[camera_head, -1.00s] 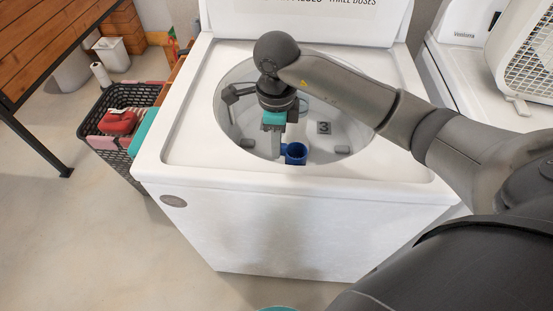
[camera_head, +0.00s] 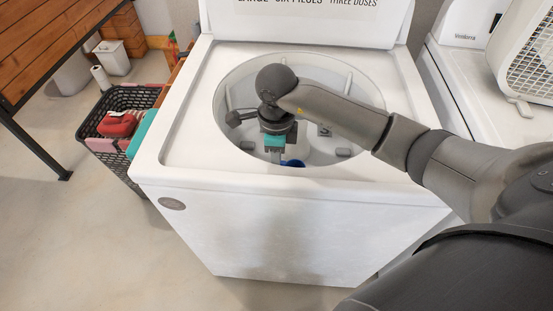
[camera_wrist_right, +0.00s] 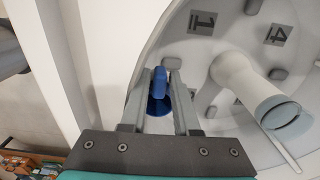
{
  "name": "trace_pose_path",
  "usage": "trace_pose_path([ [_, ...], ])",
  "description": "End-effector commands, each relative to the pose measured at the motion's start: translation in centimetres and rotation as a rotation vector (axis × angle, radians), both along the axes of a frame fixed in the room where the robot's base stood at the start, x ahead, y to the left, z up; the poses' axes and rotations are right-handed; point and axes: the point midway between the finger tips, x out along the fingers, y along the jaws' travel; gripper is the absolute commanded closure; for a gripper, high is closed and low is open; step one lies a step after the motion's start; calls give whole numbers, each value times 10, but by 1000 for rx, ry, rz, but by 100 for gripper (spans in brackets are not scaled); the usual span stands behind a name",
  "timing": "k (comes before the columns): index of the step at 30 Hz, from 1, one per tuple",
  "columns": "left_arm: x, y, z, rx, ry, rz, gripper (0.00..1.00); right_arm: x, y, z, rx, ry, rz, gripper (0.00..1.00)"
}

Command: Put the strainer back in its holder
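A blue cup-shaped thing (camera_head: 292,163) with an upright tab or handle is low in the front of the washer drum. I cannot tell if it is the strainer. My right gripper (camera_head: 275,158) reaches down into the drum and hides most of it in the head view. In the right wrist view, the two fingers (camera_wrist_right: 160,90) of my right gripper are apart, one on each side of the blue thing (camera_wrist_right: 158,106); no firm contact shows. A pale agitator post (camera_wrist_right: 240,75) with a grey cap stands beside them. No holder can be made out. My left gripper is not in view.
The white washer (camera_head: 185,150) has its lid raised at the back, and its rim surrounds my right gripper. A dark basket (camera_head: 95,125) with a red item stands at left. A white appliance (camera_head: 455,80) is close on the right. Floor is free at front left.

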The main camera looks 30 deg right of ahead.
Motion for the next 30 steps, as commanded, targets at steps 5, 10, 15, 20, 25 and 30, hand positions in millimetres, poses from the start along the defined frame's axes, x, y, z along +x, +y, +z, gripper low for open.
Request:
trace_pose_path([
  [5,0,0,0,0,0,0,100,0,0,0,0,0,0,69],
  [10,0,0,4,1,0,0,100,0,0,4,0,0,0,69],
  [15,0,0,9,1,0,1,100,1,-1,33,-1,-6,1,69],
  [20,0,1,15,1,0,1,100,2,-1,70,-1,-7,0,69],
  [25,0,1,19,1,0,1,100,1,0,102,0,-4,0,69],
  [30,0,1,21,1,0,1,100,1,0,120,0,-1,-1,69],
])
